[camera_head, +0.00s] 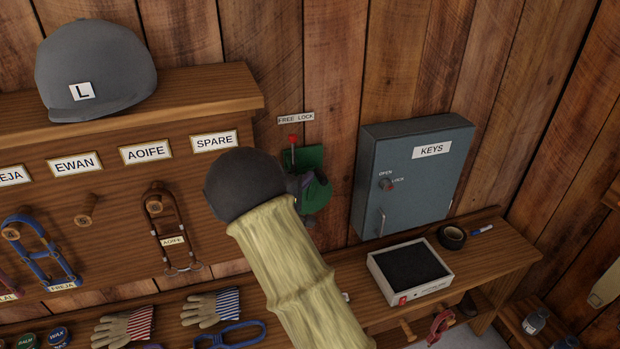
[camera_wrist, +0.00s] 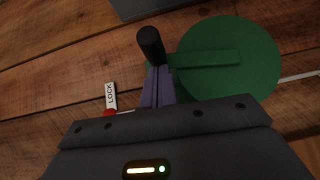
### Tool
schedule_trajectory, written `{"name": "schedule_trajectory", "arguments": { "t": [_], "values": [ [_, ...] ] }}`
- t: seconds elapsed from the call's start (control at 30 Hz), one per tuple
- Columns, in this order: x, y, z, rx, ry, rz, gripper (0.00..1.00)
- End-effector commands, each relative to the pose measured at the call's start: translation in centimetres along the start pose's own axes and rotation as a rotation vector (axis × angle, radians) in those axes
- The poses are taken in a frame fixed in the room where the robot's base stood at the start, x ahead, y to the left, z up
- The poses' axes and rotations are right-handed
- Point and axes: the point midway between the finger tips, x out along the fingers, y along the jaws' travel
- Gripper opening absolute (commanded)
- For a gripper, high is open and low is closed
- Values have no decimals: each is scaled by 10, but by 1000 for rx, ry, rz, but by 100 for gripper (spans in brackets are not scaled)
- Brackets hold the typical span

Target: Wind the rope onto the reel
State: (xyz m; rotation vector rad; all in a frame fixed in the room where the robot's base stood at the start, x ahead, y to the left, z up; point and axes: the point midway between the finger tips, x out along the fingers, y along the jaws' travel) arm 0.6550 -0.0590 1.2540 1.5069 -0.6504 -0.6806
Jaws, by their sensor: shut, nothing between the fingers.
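The green reel (camera_head: 317,194) is mounted on the plank wall, partly hidden behind my arm in the head view. In the wrist view its round green face (camera_wrist: 235,75) shows with a flat green crank arm across it and a black handle (camera_wrist: 151,46) at the left end. My gripper (camera_wrist: 158,86) has its purple-grey fingers together, empty, close to the handle; I cannot tell whether they touch it. A thin pale line (camera_wrist: 300,76), perhaps the rope, runs from the reel's edge. A red-tipped lever (camera_head: 293,140) stands under the FREE LOCK label (camera_head: 296,118); its exact setting is unclear.
A blue-grey KEYS cabinet (camera_head: 425,165) hangs right of the reel. Below it, a bench (camera_head: 500,262) carries a white box with a black top (camera_head: 410,272), black tape (camera_head: 451,237) and a marker. At left, a peg rack holds bridles under a grey helmet (camera_head: 95,75).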

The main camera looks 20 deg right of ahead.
Motion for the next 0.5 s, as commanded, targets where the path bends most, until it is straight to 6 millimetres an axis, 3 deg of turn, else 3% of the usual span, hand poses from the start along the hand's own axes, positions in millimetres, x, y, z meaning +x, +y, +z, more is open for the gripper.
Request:
{"name": "schedule_trajectory", "arguments": {
  "t": [0.5],
  "values": [
    [-4, 2, -4, -1, -2, 0, 0]
  ]
}}
